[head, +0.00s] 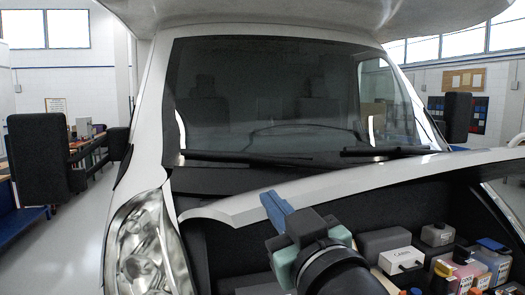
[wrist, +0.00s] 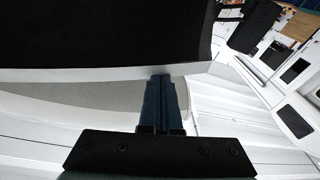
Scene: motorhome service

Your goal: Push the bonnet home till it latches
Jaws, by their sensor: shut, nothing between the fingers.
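The white bonnet (head: 330,192) is partly raised in the head view, seen nearly edge-on, with the engine bay (head: 222,250) open below its front lip. My gripper (head: 272,200) has its blue fingers together and empty, at the bonnet's front edge left of its middle. In the wrist view my gripper (wrist: 161,80) points at a pale edge strip of the bonnet (wrist: 110,74) below a dark panel. The fingertips overlap this strip; I cannot tell whether they touch it. The latch cannot be made out.
The engine bay holds a white-topped box (head: 401,258), a blue-capped bottle (head: 492,256) and other bottles. The headlamp (head: 145,245) is at the left, and the windscreen (head: 280,95) with wipers is behind. Open floor (head: 60,265) lies left of the vehicle.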

